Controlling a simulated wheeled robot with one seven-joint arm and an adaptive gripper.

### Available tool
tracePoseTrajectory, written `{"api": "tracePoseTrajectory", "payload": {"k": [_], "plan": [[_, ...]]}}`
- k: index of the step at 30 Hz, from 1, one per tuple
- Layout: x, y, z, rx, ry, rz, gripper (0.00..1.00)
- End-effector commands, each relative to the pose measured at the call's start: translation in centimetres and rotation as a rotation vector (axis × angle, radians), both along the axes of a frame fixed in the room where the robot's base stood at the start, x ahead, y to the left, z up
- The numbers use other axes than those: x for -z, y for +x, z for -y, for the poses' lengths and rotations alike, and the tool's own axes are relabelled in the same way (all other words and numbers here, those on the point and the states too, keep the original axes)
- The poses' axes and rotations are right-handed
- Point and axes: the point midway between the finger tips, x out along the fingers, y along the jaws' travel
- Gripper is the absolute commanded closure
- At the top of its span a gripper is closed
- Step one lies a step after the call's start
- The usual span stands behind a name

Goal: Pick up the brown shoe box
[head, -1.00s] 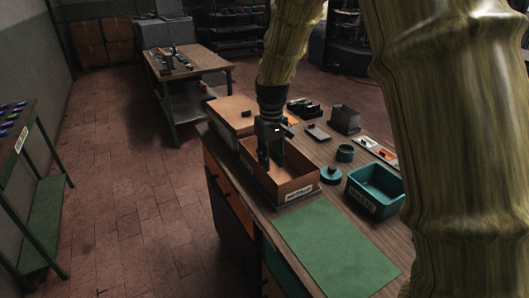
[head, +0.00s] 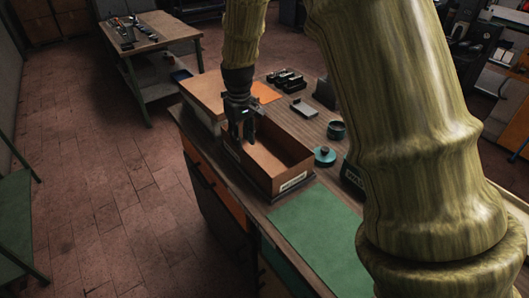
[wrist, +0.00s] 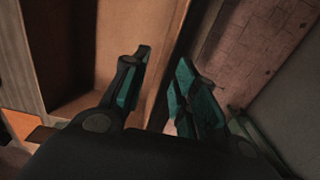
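An open-topped brown box (head: 275,152) with a pale label on its front end stands on the workbench. My gripper (head: 244,132) points down at its left long wall. In the wrist view the box (wrist: 115,25) fills the left side, and its wall runs between my two spread fingers (wrist: 160,85). One finger is on the inner side of the wall and the other is outside. I see a gap between them, and cannot tell whether either touches the wall.
A tan-topped flat box (head: 203,92) stands just behind the open one. A green mat (head: 318,228) lies in front, and a teal round piece (head: 324,156) is to the right. The bench's left edge is close to the box, with open floor (head: 100,200) beyond.

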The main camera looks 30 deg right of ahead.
Motion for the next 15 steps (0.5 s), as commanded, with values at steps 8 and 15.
{"api": "tracePoseTrajectory", "payload": {"k": [8, 15], "plan": [[1.5, -0.8, -0.2, 0.001, 0.001, -0.003, 0.71], [4.4, -1.4, -0.4, 0.0, 0.001, -0.001, 0.71]]}}
